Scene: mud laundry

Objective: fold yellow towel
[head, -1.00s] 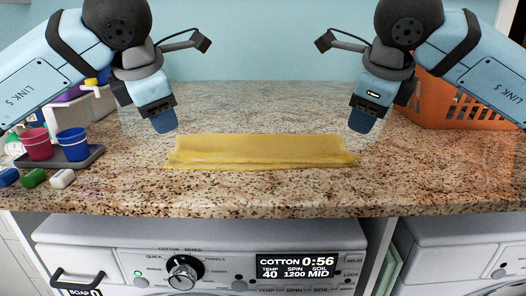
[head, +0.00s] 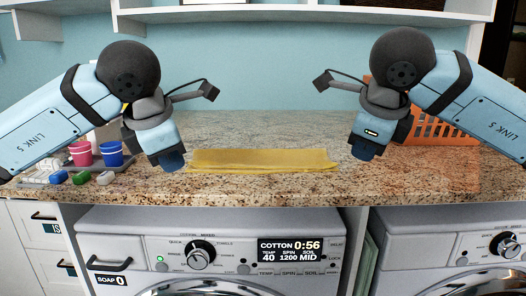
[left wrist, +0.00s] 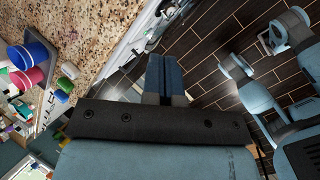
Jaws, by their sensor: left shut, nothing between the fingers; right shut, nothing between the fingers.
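The yellow towel (head: 264,160) lies on the granite counter as a long, narrow folded strip, flat and running left to right. My left gripper (head: 172,163) is shut and empty, just off the towel's left end. It also shows in the left wrist view (left wrist: 165,75), fingers together, with nothing between them. My right gripper (head: 365,153) is shut and empty, above the counter just beyond the towel's right end. The towel does not show in the left wrist view.
Red (head: 82,153) and blue (head: 111,153) cups stand on a tray at the left, with several small coloured blocks in front. An orange basket (head: 433,130) stands at the back right. Washing machines are below the counter's front edge (head: 270,199).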

